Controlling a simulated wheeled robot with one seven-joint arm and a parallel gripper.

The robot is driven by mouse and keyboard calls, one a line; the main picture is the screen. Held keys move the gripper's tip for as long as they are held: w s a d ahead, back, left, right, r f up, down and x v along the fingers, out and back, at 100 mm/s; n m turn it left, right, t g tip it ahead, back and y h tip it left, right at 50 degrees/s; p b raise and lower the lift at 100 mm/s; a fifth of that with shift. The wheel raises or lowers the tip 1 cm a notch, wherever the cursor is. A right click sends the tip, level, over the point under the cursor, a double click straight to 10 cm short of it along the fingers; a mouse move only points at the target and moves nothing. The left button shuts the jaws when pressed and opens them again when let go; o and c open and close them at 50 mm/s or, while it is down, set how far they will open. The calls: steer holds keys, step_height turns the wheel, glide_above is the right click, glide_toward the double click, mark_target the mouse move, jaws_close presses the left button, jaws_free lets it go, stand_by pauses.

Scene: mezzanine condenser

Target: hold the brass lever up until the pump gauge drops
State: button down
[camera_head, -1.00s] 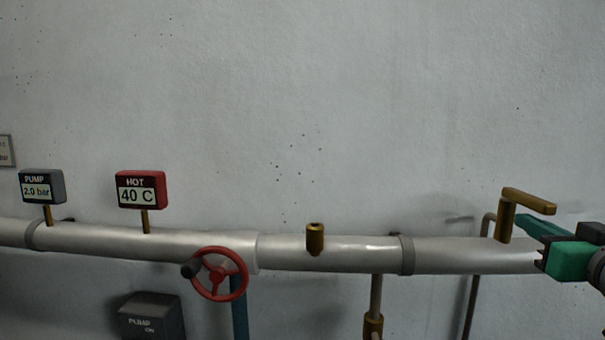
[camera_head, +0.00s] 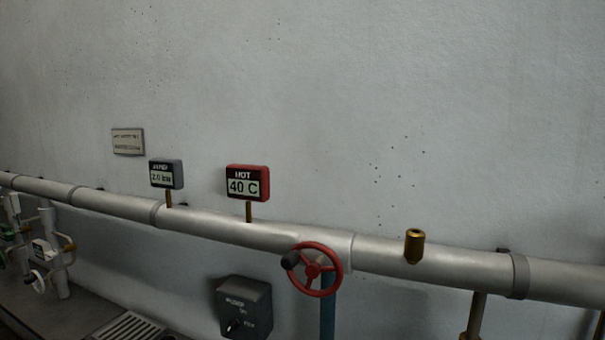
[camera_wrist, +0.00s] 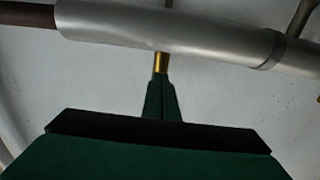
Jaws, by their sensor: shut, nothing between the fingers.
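The pump gauge (camera_head: 166,174) is a dark box on a brass stem on the pipe, left of centre in the head view. Its small display is blurred and looks like 2.0 bar. The brass lever is outside the head view. In the wrist view my gripper (camera_wrist: 161,82) has its green fingers together, pointing at the pipe. A short brass piece (camera_wrist: 160,62) shows between the fingertips and the pipe; it may be part of the lever, and whether the fingers touch it I cannot tell.
The grey pipe (camera_head: 455,267) runs along the wall. On or near it are a red HOT gauge (camera_head: 247,184) at 40 C, a red handwheel (camera_head: 315,269), a brass fitting (camera_head: 414,246) and a dark switch box (camera_head: 245,306). A plaque (camera_head: 128,142) hangs at left.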

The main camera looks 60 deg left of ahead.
steer(key=v, duration=0.8)
steer(key=shift+s, duration=0.15)
steer(key=shift+d+f, duration=0.1)
stand_by(0.6)
